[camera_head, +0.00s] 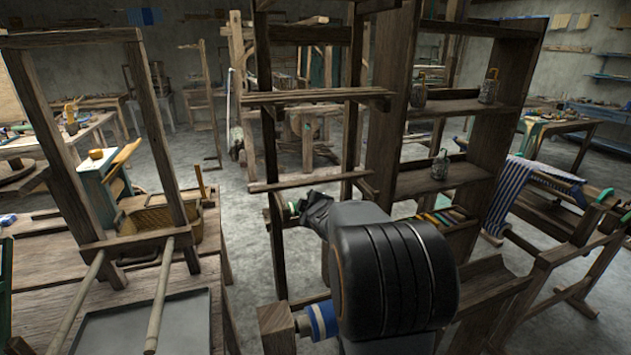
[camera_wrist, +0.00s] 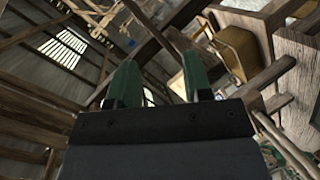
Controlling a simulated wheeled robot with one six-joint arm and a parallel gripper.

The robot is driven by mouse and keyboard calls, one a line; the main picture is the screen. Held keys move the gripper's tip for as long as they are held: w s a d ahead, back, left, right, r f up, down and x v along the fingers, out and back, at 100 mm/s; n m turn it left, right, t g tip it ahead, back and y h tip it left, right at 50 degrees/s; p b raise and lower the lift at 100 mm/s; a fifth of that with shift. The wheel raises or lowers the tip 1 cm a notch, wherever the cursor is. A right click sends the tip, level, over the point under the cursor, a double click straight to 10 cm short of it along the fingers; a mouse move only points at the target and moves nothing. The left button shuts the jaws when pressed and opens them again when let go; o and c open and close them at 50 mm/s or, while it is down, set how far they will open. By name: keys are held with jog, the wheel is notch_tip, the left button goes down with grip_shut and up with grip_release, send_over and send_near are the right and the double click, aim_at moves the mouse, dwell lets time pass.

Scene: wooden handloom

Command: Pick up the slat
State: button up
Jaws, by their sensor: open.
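A thin wooden slat (camera_head: 308,181) lies nearly level across the two uprights of the wooden frame in the middle of the head view. A second, higher wooden board (camera_head: 318,96) spans the same uprights, so I cannot be certain which one is meant. My gripper (camera_wrist: 158,82) shows two green fingers standing apart in the wrist view, with no object held between them. In the head view my arm hides most of the gripper; a small green tip shows just below the slat, near the left upright. I cannot identify the slat in the wrist view.
A dark shelf unit (camera_head: 465,182) with several wire-topped jars stands right of the frame. A workbench at left holds a wicker basket (camera_head: 160,214), a grey tray (camera_head: 190,322) and a tall wooden frame (camera_head: 160,130). Striped cloth (camera_head: 508,190) hangs at right. Bare floor shows between.

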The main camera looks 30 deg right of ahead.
aim_at(316, 183)
jog(key=w+d+f+n+t+y, duration=0.25)
jog(key=d+n+t, duration=0.25)
jog(key=d+n, duration=0.5)
jog(key=shift+m+y, duration=0.55)
jog(key=shift+m, duration=0.05)
jog(key=w+p, duration=0.1)
jog(key=w, duration=0.3)
jog(key=w+p, duration=0.2)
jog(key=w, duration=0.3)
jog(key=w+d+p, duration=0.1)
jog(key=w, duration=0.3)
jog(key=shift+w, duration=0.2)
grip_shut()
